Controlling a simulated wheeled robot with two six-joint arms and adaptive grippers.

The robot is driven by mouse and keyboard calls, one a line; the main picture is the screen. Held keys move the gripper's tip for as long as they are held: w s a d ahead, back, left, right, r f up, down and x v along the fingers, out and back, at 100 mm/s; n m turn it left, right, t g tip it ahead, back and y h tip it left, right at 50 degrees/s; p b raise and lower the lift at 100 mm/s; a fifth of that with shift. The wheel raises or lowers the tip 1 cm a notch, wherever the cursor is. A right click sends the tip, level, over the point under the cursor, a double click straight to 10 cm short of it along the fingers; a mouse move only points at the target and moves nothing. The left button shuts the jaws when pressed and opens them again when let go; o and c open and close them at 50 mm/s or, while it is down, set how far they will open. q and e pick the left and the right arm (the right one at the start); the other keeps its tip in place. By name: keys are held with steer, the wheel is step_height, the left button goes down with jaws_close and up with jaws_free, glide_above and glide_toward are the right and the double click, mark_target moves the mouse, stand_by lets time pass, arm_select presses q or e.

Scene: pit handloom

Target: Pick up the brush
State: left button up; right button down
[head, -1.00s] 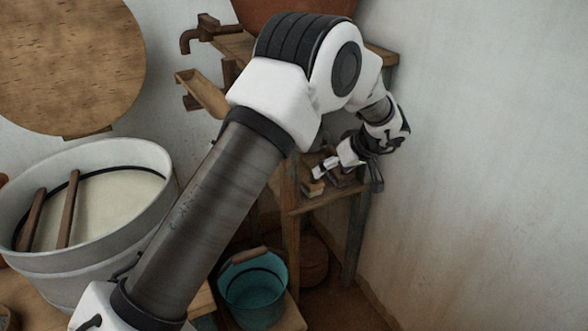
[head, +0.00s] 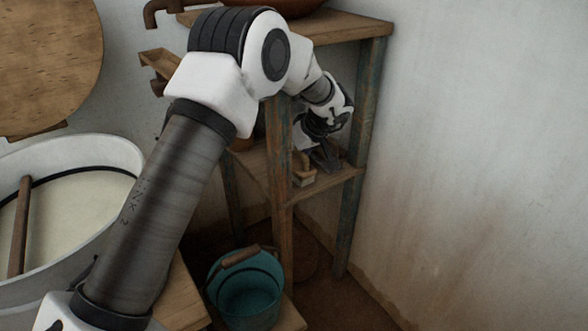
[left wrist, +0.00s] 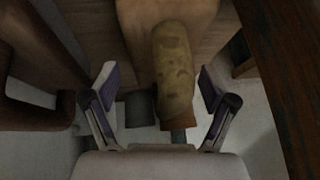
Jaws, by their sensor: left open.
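In the left wrist view, a mottled yellowish, rounded piece with a red-brown end, which looks like the brush (left wrist: 172,65), lies against a light wooden surface. My left gripper (left wrist: 158,75) is open, with one finger on each side of its lower part; I cannot tell whether they touch it. In the head view my left gripper (head: 322,158) is at the lower shelf of the wooden stand. A small tan block (head: 303,177) shows near the shelf's front edge; I cannot tell whether it is the brush. My right gripper is not in view.
The stand's lower shelf (head: 320,184) sits between its posts, under a top board (head: 345,29) bearing a clay vessel. A post (head: 281,160) stands just left of the gripper. A teal bucket (head: 246,295) stands below, a white tub (head: 75,250) left. The wall is right.

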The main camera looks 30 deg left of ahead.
arm_select(q)
steer(key=c, duration=1.3)
steer(key=shift+c, duration=0.2)
steer(key=shift+r, duration=0.1)
steer(key=shift+r, duration=0.2)
step_height(320, 180, up, 3)
steer(key=p, duration=0.2)
steer(key=shift+r+p, duration=0.15)
steer(key=shift+p, duration=0.25)
steer(key=s+d+p, duration=0.1)
steer(key=d+p, duration=0.4)
steer(key=d, duration=1.3)
steer(key=shift+s, duration=0.4)
